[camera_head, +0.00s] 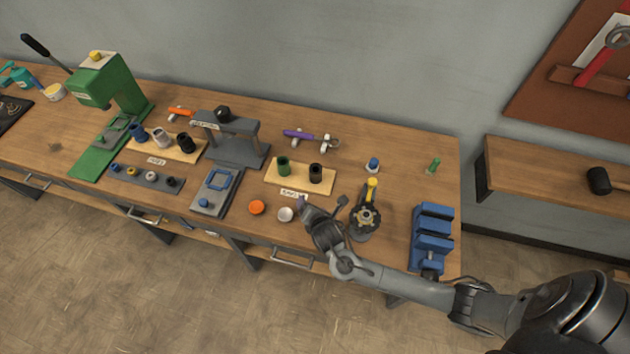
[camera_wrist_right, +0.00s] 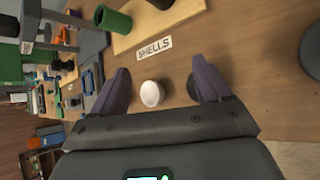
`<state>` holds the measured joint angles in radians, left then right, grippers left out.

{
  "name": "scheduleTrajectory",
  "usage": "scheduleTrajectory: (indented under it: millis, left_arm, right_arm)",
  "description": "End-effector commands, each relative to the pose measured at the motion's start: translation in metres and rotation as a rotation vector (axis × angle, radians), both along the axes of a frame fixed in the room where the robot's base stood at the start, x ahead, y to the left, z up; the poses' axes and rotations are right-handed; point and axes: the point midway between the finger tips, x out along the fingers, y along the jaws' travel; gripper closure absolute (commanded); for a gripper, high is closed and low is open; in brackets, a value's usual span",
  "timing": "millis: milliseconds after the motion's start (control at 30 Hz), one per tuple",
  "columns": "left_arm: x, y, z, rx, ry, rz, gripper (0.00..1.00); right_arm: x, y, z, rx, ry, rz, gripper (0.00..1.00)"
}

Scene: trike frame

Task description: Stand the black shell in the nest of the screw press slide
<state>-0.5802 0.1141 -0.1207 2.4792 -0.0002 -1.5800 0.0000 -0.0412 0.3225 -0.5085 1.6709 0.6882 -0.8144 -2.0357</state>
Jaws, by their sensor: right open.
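The black shell (camera_head: 315,173) stands upright on the wooden SHELLS board, to the right of a green shell (camera_head: 284,166). In the right wrist view the black shell (camera_wrist_right: 161,4) is cut off by the top edge. The grey screw press (camera_head: 225,135) with a black knob stands left of the board. A grey plate with a blue square frame (camera_head: 219,180) lies in front of it; I cannot tell if this is its slide. My right gripper (camera_head: 303,205) is open and empty, in front of the SHELLS label. In its wrist view the open fingers (camera_wrist_right: 163,88) show apart. My left gripper is not in view.
A white round piece (camera_head: 286,214) and an orange one (camera_head: 256,207) lie near the front edge. A green press (camera_head: 110,85) stands far left.

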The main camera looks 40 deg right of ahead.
Motion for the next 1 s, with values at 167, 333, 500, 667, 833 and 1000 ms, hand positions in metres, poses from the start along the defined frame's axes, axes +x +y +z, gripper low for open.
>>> scheduleTrajectory:
  millis: [167, 333, 500, 667, 833, 1000]
  left_arm:
    - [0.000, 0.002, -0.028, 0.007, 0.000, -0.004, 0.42]
    - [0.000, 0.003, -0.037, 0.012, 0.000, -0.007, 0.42]
    - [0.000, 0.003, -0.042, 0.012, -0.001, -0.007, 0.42]
    - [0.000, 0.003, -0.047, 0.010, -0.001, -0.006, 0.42]
    - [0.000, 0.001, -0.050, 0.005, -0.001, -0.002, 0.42]
    - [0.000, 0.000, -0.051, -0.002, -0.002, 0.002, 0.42]
  right_arm:
    - [0.033, -0.041, -0.019, -0.399, 0.008, 0.154, 0.23]
    - [0.048, -0.063, -0.019, -0.629, 0.031, 0.223, 0.23]
    - [0.062, -0.076, -0.021, -0.714, 0.044, 0.244, 0.23]
    - [0.079, -0.087, -0.030, -0.716, 0.045, 0.247, 0.23]
    - [0.093, -0.095, -0.037, -0.714, 0.045, 0.247, 0.23]
    - [0.099, -0.099, -0.039, -0.713, 0.045, 0.248, 0.23]
